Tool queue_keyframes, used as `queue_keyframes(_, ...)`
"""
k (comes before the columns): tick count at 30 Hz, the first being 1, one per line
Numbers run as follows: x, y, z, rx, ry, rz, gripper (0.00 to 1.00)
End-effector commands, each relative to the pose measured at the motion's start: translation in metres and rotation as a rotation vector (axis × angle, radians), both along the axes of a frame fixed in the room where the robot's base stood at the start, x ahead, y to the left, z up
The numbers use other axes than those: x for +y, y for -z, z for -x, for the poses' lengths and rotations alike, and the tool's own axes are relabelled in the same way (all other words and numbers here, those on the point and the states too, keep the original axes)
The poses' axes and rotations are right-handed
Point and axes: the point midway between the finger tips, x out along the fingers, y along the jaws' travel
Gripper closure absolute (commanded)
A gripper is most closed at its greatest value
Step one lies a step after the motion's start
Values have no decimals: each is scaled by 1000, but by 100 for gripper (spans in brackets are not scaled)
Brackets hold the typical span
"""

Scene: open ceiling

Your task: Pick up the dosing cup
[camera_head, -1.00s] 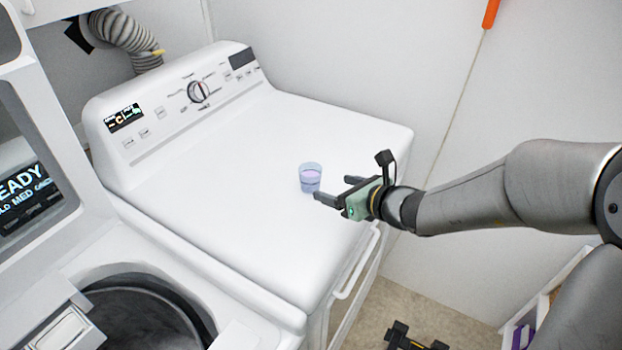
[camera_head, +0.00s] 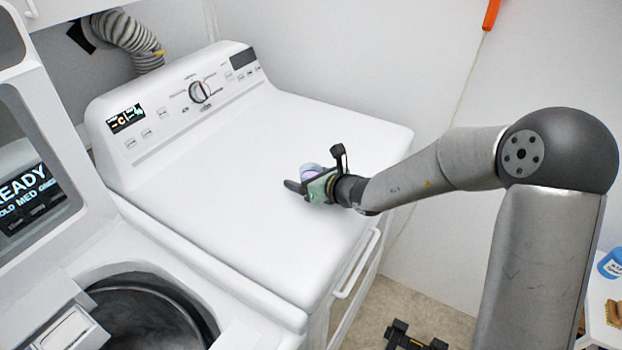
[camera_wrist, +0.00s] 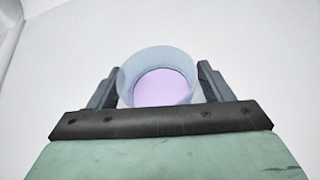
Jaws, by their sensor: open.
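The dosing cup (camera_head: 311,168) is a small translucent bluish cup with pinkish-purple contents, standing on the white dryer top (camera_head: 230,180). In the head view it is mostly hidden behind my gripper (camera_head: 298,184). In the wrist view the cup (camera_wrist: 157,78) sits between the two dark fingers of my gripper (camera_wrist: 157,84), one finger on each side. The fingers are open. The left finger is very close to the cup wall and a small gap shows on the right; contact cannot be made out.
The dryer's control panel (camera_head: 190,90) rises at the back. An open washer (camera_head: 140,310) is at the lower left. A blue bottle (camera_head: 612,264) and a brush (camera_head: 613,312) are on a white surface at the far right. The dryer top around the cup is clear.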

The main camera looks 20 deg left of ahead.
Motion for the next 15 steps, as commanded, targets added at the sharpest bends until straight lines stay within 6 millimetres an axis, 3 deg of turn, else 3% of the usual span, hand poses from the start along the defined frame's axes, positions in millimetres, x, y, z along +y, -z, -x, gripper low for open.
queue_keyframes(5, 0, 0, 0, 0, 1, 0, 27)
queue_keyframes(10, -1, 0, 0, 0, 1, 0, 74)
queue_keyframes(15, -1, 0, 0, 0, 0, 0, 76)
